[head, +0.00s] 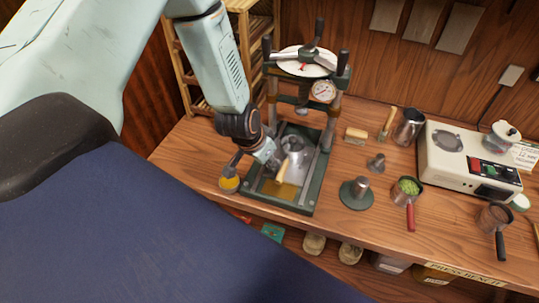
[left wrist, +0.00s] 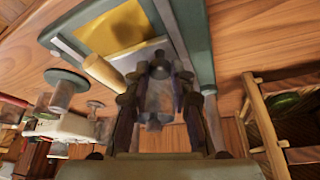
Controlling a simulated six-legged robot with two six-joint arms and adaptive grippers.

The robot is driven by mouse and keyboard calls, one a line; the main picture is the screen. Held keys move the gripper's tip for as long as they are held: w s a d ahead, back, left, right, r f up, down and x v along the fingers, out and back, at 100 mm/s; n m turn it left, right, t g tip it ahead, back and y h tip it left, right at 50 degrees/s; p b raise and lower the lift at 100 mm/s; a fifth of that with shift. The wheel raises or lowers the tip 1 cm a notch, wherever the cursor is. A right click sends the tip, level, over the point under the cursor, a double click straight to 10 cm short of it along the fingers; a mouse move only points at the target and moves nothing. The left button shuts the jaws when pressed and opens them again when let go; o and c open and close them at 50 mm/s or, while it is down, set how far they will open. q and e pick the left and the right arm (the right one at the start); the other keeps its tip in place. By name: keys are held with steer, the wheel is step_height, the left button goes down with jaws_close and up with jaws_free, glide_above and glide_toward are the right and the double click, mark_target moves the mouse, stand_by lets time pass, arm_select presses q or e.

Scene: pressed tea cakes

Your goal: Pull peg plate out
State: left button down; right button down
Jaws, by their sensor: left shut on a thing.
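The peg plate, a yellow plate (head: 283,190) with a pale wooden peg (head: 283,171) rising from it, is in the base of the dark green press (head: 305,205). The left wrist view shows the yellow plate (left wrist: 117,28) and the wooden peg (left wrist: 103,71), the peg's end close to one finger. My left gripper (head: 272,156) is low inside the press frame, beside the peg's top. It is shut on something. In the left wrist view, a pale grey piece (left wrist: 160,96) shows between the fingers; the grip itself is partly hidden. My right gripper is not in view.

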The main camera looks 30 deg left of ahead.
arm_select(q)
steer(key=shift+s+d, duration=0.2)
steer(key=shift+s, duration=0.75)
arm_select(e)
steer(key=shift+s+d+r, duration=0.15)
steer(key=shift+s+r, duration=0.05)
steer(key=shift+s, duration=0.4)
arm_select(q)
steer(key=shift+w, duration=0.15)
steer(key=c, duration=1.4)
jaws_free()
steer(key=shift+w, duration=0.15)
steer(key=shift+c, duration=0.2)
steer(key=shift+a, duration=0.1)
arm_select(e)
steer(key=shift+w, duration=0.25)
arm_select(q)
steer(key=v, duration=1.1)
steer(key=shift+r, duration=0.45)
